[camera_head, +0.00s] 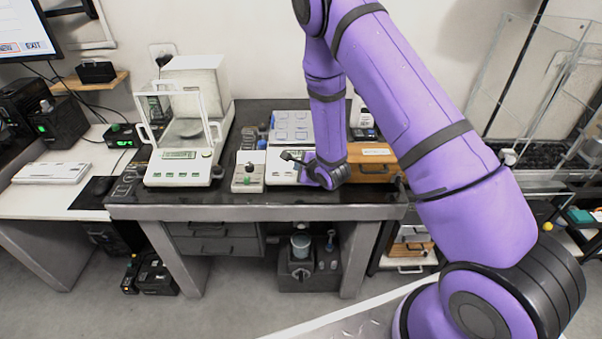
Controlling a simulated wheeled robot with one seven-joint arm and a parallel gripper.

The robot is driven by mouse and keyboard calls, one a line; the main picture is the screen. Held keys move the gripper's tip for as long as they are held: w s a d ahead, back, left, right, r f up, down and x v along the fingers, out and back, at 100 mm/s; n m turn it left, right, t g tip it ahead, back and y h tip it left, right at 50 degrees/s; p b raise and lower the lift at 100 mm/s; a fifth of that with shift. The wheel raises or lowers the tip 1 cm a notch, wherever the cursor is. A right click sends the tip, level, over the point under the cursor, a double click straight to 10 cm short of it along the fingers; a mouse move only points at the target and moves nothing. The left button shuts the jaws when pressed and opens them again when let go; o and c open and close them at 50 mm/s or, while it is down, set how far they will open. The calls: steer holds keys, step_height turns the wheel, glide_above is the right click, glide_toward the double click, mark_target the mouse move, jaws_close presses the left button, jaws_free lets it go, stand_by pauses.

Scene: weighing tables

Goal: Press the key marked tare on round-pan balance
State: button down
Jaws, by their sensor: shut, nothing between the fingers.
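A white balance with a clear draft shield (180,180) stands on the left of the dark-topped table; a round pan (187,129) shows inside it. Its front has a small display (179,155) and several green keys (182,174), whose markings are too small to read. My gripper (286,156) is shut and empty, pointing left over a second white balance (282,167) to the right. My gripper and wrist hide part of this second balance's front, including most of its keys. I cannot tell whether the fingertips touch it.
A small grey device with a green button (248,172) stands between the two balances. A square plate with several round marks (291,127) lies behind my gripper. A wooden box (374,163) is to its right. The table's front edge (260,212) is clear.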

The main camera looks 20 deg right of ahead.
steer(key=shift+f, duration=0.1)
stand_by(0.3)
steer(key=shift+w+f, duration=0.1)
steer(key=shift+f, duration=0.2)
steer(key=shift+w+f, duration=0.1)
steer(key=shift+f, duration=0.25)
stand_by(0.7)
steer(key=shift+r, duration=0.15)
steer(key=shift+s+r, duration=0.2)
steer(key=shift+r, duration=0.45)
steer(key=shift+r, duration=0.1)
steer(key=shift+s+a+r, duration=0.1)
steer(key=shift+s+r, duration=0.15)
steer(key=shift+r, duration=0.5)
steer(key=shift+s+a+r, duration=0.1)
steer(key=shift+s+r, duration=0.15)
steer(key=shift+r, duration=0.55)
steer(key=shift+s+a+r, duration=0.1)
steer(key=shift+s+r, duration=0.15)
steer(key=shift+r, duration=0.5)
